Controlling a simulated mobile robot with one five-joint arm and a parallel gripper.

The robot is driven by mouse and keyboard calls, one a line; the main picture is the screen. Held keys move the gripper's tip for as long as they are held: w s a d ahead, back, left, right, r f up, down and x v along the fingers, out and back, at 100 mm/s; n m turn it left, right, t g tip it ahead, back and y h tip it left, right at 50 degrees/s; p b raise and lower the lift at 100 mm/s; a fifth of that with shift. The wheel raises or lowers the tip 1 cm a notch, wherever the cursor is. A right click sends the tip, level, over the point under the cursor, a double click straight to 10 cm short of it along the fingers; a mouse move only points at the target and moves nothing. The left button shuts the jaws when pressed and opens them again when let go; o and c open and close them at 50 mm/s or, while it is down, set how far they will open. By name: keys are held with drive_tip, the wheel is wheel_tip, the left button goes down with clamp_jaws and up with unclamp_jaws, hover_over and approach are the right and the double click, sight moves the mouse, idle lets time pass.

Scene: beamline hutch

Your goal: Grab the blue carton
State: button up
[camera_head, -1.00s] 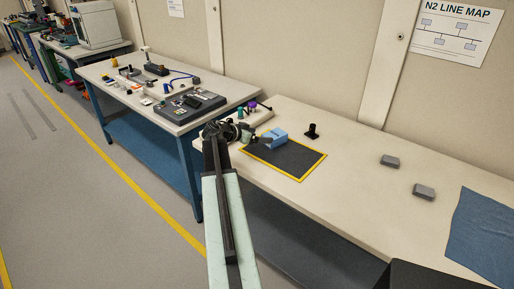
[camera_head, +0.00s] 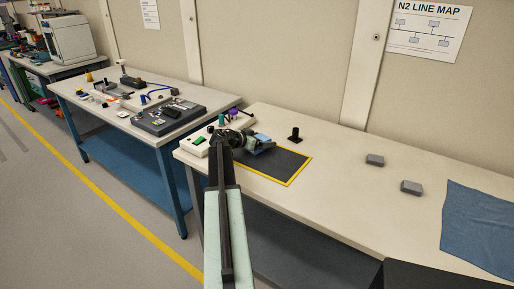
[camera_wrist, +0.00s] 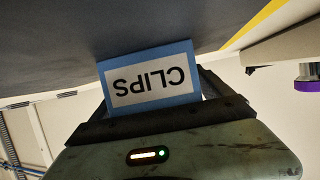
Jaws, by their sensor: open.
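The blue carton (camera_head: 263,138) stands on the dark mat with a yellow border (camera_head: 284,164), near its far left part. In the head view my gripper (camera_head: 257,145) and wrist hide part of it. In the wrist view the carton (camera_wrist: 181,72) appears upside down, with a white label reading "CLIPS". My gripper (camera_wrist: 152,88) is open, with one dark finger on each side of the carton. I cannot tell whether either finger touches it.
A black post-like piece (camera_head: 295,135) stands behind the mat. Two grey blocks (camera_head: 375,160) (camera_head: 411,187) and a blue cloth (camera_head: 480,232) lie to the right. A white box with a green button (camera_head: 198,143) is left of my gripper. The bench between mat and blocks is clear.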

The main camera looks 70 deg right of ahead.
sight(262, 137)
drive_tip(key=c, duration=1.5)
drive_tip(key=shift+r+p, duration=0.55)
drive_tip(key=shift+p, duration=0.05)
wheel_tip(262, 137, up, 3)
drive_tip(key=p, duration=0.3)
drive_tip(key=s+a, duration=0.2)
drive_tip(key=s, duration=0.2)
drive_tip(key=s+a, duration=0.3)
drive_tip(key=s, duration=0.2)
drive_tip(key=s+a+r+p, duration=0.1)
drive_tip(key=s+a, duration=0.2)
drive_tip(key=s, duration=0.1)
drive_tip(key=shift+s+a, duration=0.1)
drive_tip(key=shift+s, duration=0.3)
